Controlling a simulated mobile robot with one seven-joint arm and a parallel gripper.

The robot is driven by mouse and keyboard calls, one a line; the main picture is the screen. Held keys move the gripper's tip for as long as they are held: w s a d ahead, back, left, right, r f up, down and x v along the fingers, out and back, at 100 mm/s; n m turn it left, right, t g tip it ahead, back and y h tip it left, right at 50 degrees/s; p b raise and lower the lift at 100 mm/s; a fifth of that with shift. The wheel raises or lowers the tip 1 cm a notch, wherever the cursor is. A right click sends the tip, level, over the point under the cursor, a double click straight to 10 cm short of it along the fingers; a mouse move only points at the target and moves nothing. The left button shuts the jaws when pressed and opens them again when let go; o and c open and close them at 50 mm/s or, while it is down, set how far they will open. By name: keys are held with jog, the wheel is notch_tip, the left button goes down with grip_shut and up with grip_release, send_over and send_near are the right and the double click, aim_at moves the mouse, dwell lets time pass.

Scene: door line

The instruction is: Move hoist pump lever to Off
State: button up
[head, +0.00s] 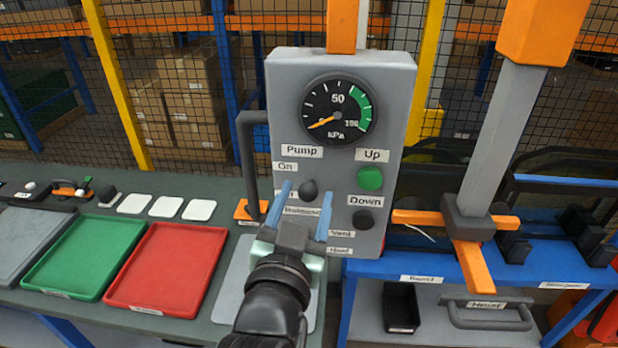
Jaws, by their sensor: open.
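The grey hoist control box (285,105) stands upright in the middle of the head view. A dark round knob, apparently the pump lever (308,189), sits on its face below the "Pump" label (302,151). The "On" label (285,167) is left of and above the knob; a label below it is mostly hidden by a finger. My gripper (306,191) reaches up from below, open, with one blue finger on each side of the knob. Contact between fingers and knob cannot be told. The lever's exact setting cannot be told.
A gauge (337,108) sits above, with a green Up button (370,179) and a dark Down button (363,220) at right. A black handle (246,160) juts out left. Green (90,262) and red (165,272) trays lie left; an orange-tipped grey post (505,130) stands right.

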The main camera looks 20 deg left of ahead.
aim_at(309, 188)
jog(key=shift+w+a+p, duration=0.15)
jog(key=shift+w+p, duration=0.05)
jog(key=shift+w, duration=0.55)
jog(key=shift+w+a+p, duration=0.15)
jog(key=shift+w+p, duration=0.05)
jog(key=shift+w, duration=0.55)
grip_shut()
dwell(0.4)
